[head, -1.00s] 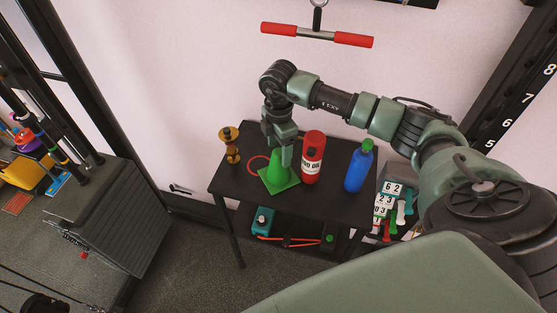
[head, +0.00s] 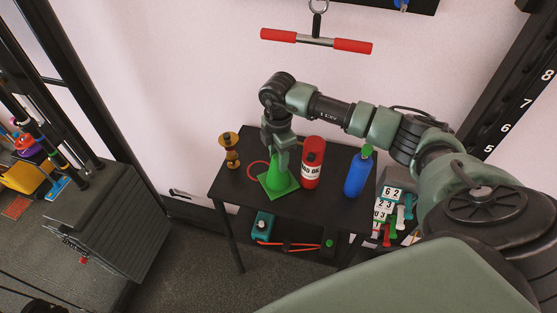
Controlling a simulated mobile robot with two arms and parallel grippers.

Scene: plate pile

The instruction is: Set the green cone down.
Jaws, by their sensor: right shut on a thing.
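The green cone (head: 279,181) is on or just above the black table (head: 228,189), its square base near the table's front edge. I cannot tell for sure whether the base touches the top. My right gripper (head: 281,160) comes down from above and is shut on the cone's upper part, hiding its tip. The cone looks upright. My left gripper is not in view.
A red bottle (head: 312,165) stands close to the cone's right, and a blue bottle (head: 357,173) farther right. A brown turned object (head: 230,150) stands at the left. A red ring (head: 257,170) lies behind the cone. A lower shelf holds a teal object (head: 263,225).

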